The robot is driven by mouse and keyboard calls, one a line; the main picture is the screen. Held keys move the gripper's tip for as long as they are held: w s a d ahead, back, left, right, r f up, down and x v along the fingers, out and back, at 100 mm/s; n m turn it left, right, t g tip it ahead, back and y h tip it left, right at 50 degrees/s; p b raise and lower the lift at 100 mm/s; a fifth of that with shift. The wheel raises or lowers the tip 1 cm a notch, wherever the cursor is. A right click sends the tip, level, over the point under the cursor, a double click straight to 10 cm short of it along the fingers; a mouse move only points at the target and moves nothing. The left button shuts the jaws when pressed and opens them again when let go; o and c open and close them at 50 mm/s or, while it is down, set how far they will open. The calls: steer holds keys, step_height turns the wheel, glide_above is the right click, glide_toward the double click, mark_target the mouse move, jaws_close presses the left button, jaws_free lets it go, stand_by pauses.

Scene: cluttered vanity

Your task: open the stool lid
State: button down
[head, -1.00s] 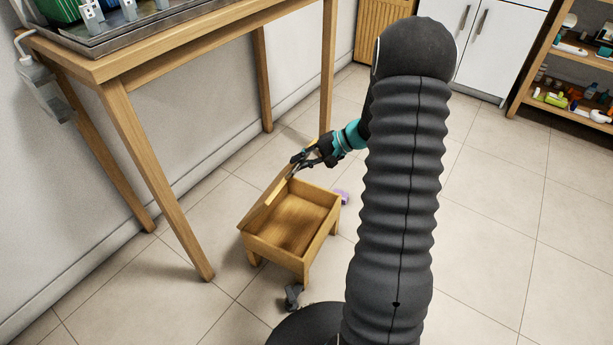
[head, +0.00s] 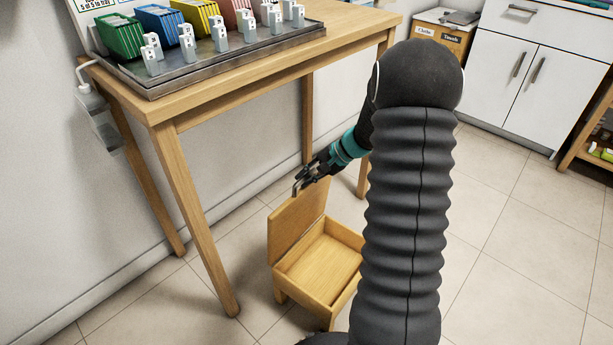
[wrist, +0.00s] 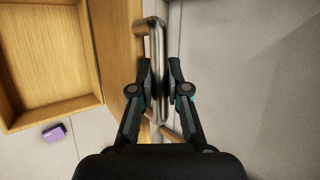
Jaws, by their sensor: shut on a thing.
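The wooden stool (head: 300,293) stands on the floor in the head view, with its box open and its inside bare. Its lid (head: 300,222) stands raised, about upright, along the left side of the box. In the wrist view the lid (wrist: 122,50) shows nearly edge-on, with the open stool box (wrist: 50,60) to its left. My gripper (wrist: 159,85) is shut on the metal handle (wrist: 153,40) of the lid. In the head view my gripper (head: 300,185) is at the lid's top edge.
A wooden table (head: 185,105) with a tray (head: 215,68) of coloured boxes and small white items stands above and left of the stool. A purple block (wrist: 53,134) lies on the floor near the stool. Tiled floor to the right is clear.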

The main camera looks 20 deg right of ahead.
steer(key=shift+w+a+r, duration=0.1)
steer(key=shift+a, duration=0.25)
steer(key=c, duration=1.3)
jaws_free()
steer(key=shift+a, duration=0.1)
steer(key=v, duration=1.2)
